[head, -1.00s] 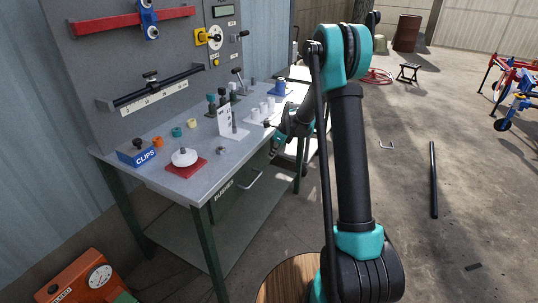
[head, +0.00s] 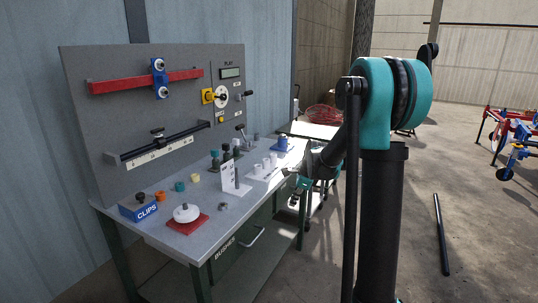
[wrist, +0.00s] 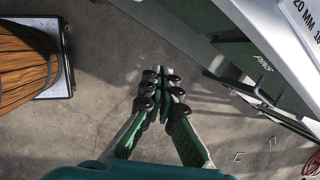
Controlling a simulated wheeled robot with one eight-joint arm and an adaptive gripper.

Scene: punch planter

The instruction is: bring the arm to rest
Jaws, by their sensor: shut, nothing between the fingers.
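My gripper (wrist: 163,76) is shut and empty in the wrist view, its two fingers meeting at the tips above bare concrete floor. It hangs beside the workbench, apart from it. In the head view my arm stands on the right, its elbow raised and its forearm reaching down and back toward the bench's right end. The gripper's fingers are hard to make out there, by the bench's edge.
The workbench (head: 198,246) carries a blue clips box (head: 138,207), a red base with a white disc (head: 187,216), and several small parts. A wooden barrel (wrist: 25,62) stands left in the wrist view. A black bar (head: 441,234) lies on open floor at right.

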